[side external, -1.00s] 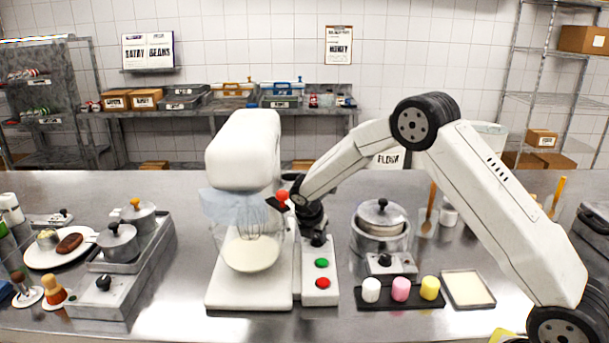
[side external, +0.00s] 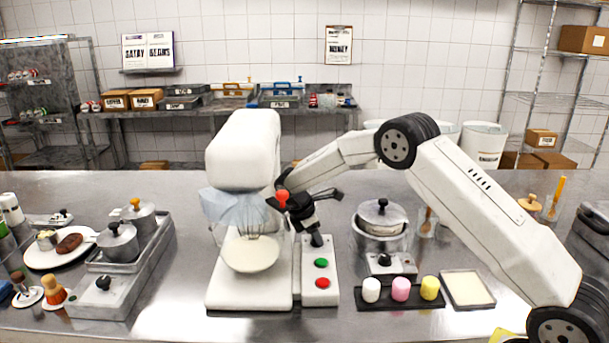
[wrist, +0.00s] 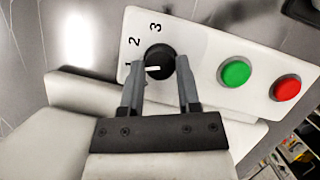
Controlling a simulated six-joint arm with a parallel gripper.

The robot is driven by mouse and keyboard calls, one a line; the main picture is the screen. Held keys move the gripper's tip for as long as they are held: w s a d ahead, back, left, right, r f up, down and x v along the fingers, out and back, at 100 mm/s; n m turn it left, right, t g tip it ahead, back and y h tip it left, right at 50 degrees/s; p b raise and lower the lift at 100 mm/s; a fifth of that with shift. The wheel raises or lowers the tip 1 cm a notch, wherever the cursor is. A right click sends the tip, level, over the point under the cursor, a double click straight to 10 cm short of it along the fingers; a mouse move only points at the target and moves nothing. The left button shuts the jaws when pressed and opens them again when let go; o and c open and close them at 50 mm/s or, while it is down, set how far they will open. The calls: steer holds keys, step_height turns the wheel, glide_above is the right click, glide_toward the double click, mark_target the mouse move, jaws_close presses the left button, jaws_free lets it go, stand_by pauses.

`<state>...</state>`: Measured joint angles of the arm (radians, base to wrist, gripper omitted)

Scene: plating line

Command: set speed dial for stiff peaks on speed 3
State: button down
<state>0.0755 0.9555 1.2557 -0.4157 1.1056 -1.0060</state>
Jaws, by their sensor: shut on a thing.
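The black speed dial (wrist: 166,52) sits on the white control panel (wrist: 205,48), with the numbers 1, 2 and 3 printed around its left and upper side in the wrist view. Its white pointer mark faces left, towards the 1. My gripper (wrist: 160,72) is shut on the dial, one finger on each side of it. In the side view my gripper (side external: 316,232) reaches down onto the panel (side external: 320,290) from above, and the dial is mostly hidden there. The white stand mixer (side external: 243,150) stands left of the panel, its whisk above a bowl of pale mixture (side external: 251,254).
A green button (side external: 321,263) and a red button (side external: 322,283) are on the panel in front of the dial. A red-knobbed lever (side external: 282,197) on the mixer is close to my wrist. A lidded pot (side external: 380,222) and a rack of coloured marshmallow-like pieces (side external: 386,303) stand to the right.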

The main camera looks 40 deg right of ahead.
stand_by(0.4)
steer(key=shift+c, duration=1.6)
jaws_free()
steer(key=n+t, duration=0.1)
steer(key=n, duration=0.3)
steer(key=shift+s+n+t, duration=0.15)
steer(key=shift+n+t, duration=0.25)
steer(key=n+t, duration=0.1)
steer(key=n, duration=0.3)
steer(key=shift+s+n+t, duration=0.15)
steer(key=shift+n+t, duration=0.15)
steer(key=shift+t, duration=0.1)
steer(key=v, duration=0.8)
steer(key=s+a+m+y, duration=0.2)
steer(key=s+a+m, duration=0.1)
steer(key=s+m, duration=0.8)
steer(key=s+a+f+m+y, duration=0.1)
steer(key=s+a+m, duration=0.3)
steer(key=s+m, duration=0.7)
steer(key=shift+s+a+f+m+t+y, duration=0.35)
steer(key=shift+s+y, duration=0.25)
steer(key=shift+s, duration=0.3)
